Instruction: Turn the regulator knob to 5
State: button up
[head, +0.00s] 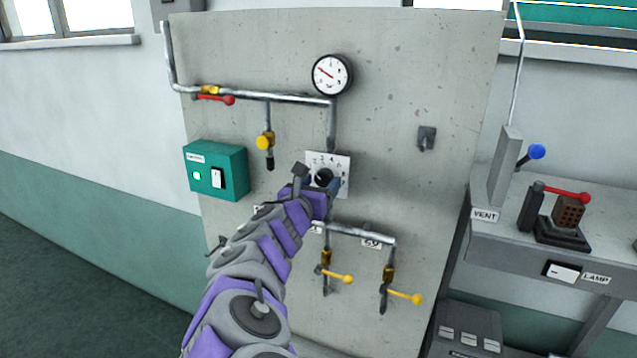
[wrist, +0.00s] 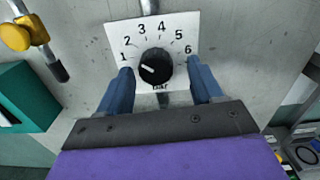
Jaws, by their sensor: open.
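The regulator knob (wrist: 156,66) is black and round, on a white dial plate (wrist: 183,24) marked 1 to 6 with "bar" below. Its white mark lies on the left of its face, nearest the 1 side. My gripper (wrist: 161,78) is open, with one blue finger left of the knob and one right of it. Gaps show between both fingers and the knob. In the head view the knob (head: 323,177) is partly hidden by my gripper (head: 319,184), which is in front of the panel.
A pressure gauge (head: 332,74) sits above the dial. A yellow-knobbed valve (head: 265,142) and a green box (head: 216,170) are to the left. Yellow-handled valves (head: 336,277) hang below. A bench (head: 560,244) with levers stands at right.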

jog(key=shift+w+d+f, duration=0.2)
jog(key=shift+w+d, duration=0.25)
jog(key=shift+w, duration=0.1)
jog(key=shift+w+d+f, duration=0.2)
jog(key=shift+w+d, duration=0.2)
jog(key=shift+w, duration=0.1)
jog(key=shift+a, duration=0.35)
jog(key=shift+s+a, duration=0.1)
jog(key=shift+a, duration=0.7)
jog(key=c, duration=0.3)
jog(key=shift+a, duration=0.1)
jog(key=shift+c, duration=0.8)
jog(key=shift+s+d, duration=0.1)
jog(key=shift+d, duration=0.4)
jog(key=c, duration=0.4)
jog(key=shift+a, duration=0.15)
jog(key=shift+c, duration=0.9)
